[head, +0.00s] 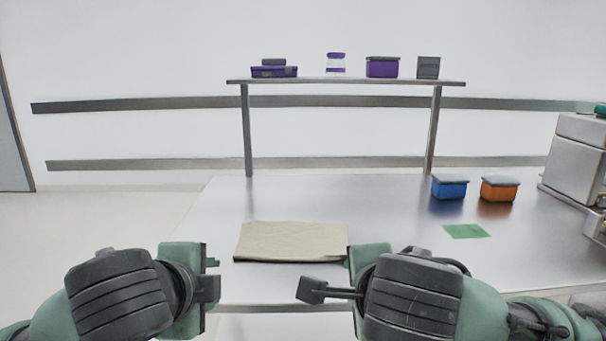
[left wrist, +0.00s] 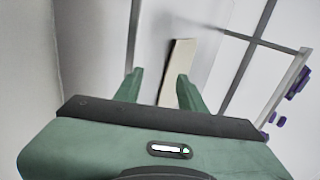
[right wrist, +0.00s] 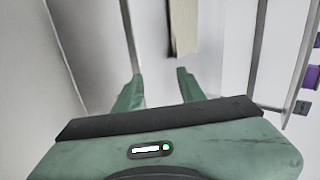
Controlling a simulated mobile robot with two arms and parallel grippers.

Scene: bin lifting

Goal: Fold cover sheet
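A beige cover sheet (head: 291,241) lies flat on the metal table near its front edge, with a dark line along its front side. It also shows as a pale strip in the left wrist view (left wrist: 177,70) and in the right wrist view (right wrist: 183,27). My left gripper (left wrist: 157,88) is open and empty, in front of the table and left of the sheet. My right gripper (right wrist: 158,88) is open and empty, in front of the table near the sheet's right front corner. Neither gripper touches the sheet in the wrist views.
On the metal table (head: 370,205), a blue box (head: 449,189), an orange box (head: 499,190) and a green square (head: 466,231) lie to the right. A grey machine (head: 578,155) stands far right. A raised shelf (head: 345,81) carries purple containers (head: 382,68). The table's left part is clear.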

